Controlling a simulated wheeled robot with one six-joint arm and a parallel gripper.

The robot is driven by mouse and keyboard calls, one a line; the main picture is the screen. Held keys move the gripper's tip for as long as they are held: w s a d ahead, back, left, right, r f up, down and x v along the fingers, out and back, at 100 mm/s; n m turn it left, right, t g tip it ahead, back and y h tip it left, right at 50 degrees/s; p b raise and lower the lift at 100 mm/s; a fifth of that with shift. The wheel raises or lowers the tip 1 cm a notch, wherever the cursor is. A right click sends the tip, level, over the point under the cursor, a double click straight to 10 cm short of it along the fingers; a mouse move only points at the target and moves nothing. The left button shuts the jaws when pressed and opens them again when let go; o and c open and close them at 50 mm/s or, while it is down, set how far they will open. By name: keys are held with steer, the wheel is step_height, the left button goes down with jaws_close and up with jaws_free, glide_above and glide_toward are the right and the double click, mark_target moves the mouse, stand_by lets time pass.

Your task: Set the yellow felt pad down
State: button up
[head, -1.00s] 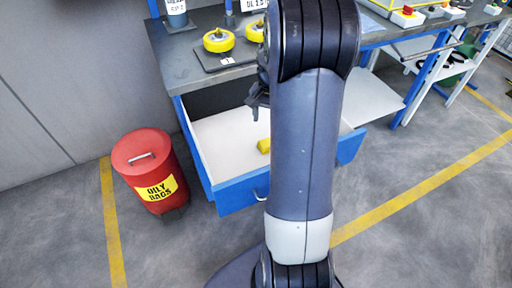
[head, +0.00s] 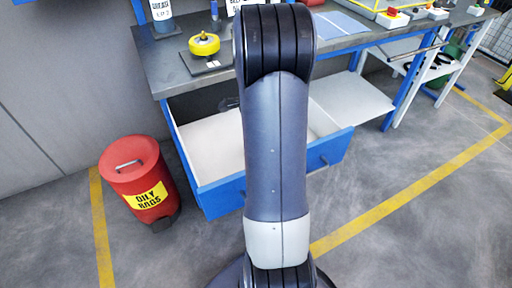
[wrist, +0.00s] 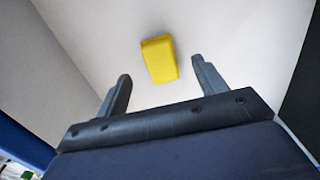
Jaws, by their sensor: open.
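The yellow felt pad (wrist: 159,59) is a small yellow block on the white floor of the open drawer (head: 205,140). In the wrist view it is ahead of my gripper (wrist: 161,74), roughly between the lines of the two fingers and just beyond their tips. The fingers are apart, with nothing held between them. In the head view my arm hides the pad, and only a dark bit of my gripper shows inside the drawer.
The drawer's blue front (head: 222,196) stands out below the grey workbench (head: 165,70). A yellow wheel-shaped part (head: 204,44) sits on a dark plate on the bench. A red oily-rags bin (head: 138,180) stands on the floor at left.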

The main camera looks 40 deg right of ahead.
step_height(320, 180, down, 5)
steer(key=shift+s+d+f, duration=0.1)
steer(key=shift+d, duration=0.05)
steer(key=c, duration=1.1)
